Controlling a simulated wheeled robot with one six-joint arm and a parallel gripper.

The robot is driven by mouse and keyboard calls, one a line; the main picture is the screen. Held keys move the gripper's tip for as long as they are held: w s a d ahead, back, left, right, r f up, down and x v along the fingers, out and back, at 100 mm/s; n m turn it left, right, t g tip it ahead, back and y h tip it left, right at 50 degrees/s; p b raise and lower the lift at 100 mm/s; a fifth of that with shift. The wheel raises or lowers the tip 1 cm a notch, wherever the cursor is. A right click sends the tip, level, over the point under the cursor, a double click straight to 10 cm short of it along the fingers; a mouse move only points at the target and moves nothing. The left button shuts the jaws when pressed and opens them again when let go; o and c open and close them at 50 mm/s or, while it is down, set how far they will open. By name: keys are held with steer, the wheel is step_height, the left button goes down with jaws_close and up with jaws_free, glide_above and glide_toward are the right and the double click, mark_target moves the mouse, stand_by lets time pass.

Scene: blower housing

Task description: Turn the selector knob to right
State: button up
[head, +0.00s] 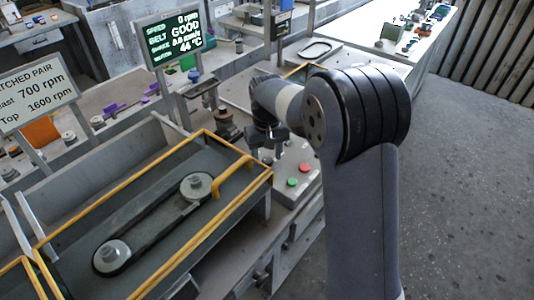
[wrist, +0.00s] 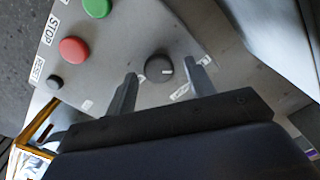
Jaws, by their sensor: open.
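The selector knob (wrist: 159,68) is a round dark knob with a white pointer mark on a grey control panel (wrist: 125,40) in the wrist view. The mark lies toward the right side of the knob in that picture. My gripper (wrist: 164,75) is open, with one finger on each side of the knob. Gaps show between the fingers and the knob, and I cannot tell the height of the fingertips over the panel. In the head view the panel (head: 312,170) shows beside my arm, and the knob cannot be made out clearly there.
A red button (wrist: 73,50), a green button (wrist: 97,7) and a small black button (wrist: 54,83) sit left of the knob. A yellow-edged belt tray (head: 150,215) stands left of the panel. A screen (head: 173,38) reads 0 rpm. Open floor (head: 460,190) lies right.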

steer(key=shift+c, duration=0.3)
steer(key=c, duration=0.9)
steer(key=shift+m, duration=0.3)
steer(key=m+p, duration=0.1)
steer(key=m, duration=0.4)
steer(key=shift+d+r, duration=0.1)
steer(key=m, duration=0.6)
steer(key=shift+d+p, duration=0.1)
steer(key=shift+p, duration=0.2)
steer(key=o, duration=1)
steer(key=shift+c, duration=0.2)
